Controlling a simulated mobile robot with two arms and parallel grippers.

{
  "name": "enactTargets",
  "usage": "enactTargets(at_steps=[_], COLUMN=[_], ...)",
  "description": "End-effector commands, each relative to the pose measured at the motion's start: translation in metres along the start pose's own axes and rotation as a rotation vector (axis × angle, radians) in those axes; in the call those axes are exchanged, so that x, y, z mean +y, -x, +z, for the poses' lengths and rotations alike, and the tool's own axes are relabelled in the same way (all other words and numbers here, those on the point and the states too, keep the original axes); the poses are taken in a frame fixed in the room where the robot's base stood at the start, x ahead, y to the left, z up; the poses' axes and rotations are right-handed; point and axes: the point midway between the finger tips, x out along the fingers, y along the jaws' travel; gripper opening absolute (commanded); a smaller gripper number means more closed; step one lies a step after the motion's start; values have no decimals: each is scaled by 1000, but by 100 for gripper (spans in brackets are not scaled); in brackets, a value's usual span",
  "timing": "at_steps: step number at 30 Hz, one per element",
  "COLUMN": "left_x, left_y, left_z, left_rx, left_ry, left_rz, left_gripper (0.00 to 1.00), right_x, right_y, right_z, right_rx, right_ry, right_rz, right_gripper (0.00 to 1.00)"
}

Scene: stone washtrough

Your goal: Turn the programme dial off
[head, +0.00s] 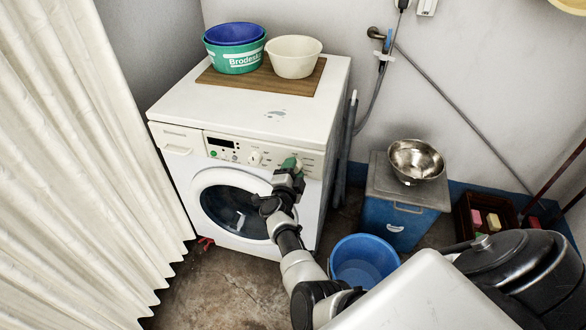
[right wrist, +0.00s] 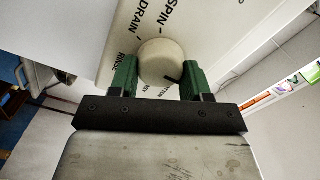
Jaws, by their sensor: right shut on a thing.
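The white washing machine (head: 168,138) stands against the back wall, its control panel (head: 225,147) facing me. My right gripper (head: 289,165) is at the right part of this panel and covers the programme dial in the head view. In the right wrist view the round cream dial (right wrist: 160,58) sits between the green fingers of my right gripper (right wrist: 159,76), which are shut on it. A dark mark shows on the dial's lower right edge. Printed words around it include SPIN, DRAIN and RINSE; others are partly hidden. My left gripper is not in view.
A second white knob (head: 254,158) is left of my gripper. The round door (head: 207,180) is below the panel. Basins (head: 294,57) stand on a board on top. A blue bucket (head: 362,262) and a blue bin (head: 395,222) with a steel bowl (head: 416,160) stand at right.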

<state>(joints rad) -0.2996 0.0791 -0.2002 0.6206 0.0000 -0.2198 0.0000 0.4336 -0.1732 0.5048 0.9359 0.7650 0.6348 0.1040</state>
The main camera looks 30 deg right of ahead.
Motion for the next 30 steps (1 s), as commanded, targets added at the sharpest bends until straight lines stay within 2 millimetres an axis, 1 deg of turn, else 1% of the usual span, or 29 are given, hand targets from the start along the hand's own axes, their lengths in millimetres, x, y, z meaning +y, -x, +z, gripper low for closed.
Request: enactTargets(at_steps=[1, 6, 17, 18, 23, 30], left_x=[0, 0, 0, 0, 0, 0], left_y=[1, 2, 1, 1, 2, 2], left_z=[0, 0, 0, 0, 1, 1], left_rx=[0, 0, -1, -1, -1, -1], left_ry=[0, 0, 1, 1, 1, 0], left_rz=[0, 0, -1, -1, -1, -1], left_gripper=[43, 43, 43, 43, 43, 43], right_x=[2, 3, 3, 3, 2, 1], right_y=[2, 2, 2, 2, 2, 1], right_z=[2, 2, 2, 2, 2, 1], right_rx=[-7, -7, -7, -7, -5, -2], right_ry=[12, 35, 40, 40, 38, 36], right_rz=[6, 5, 5, 5, 4, 1], right_gripper=[24, 24, 24, 49, 73, 73])
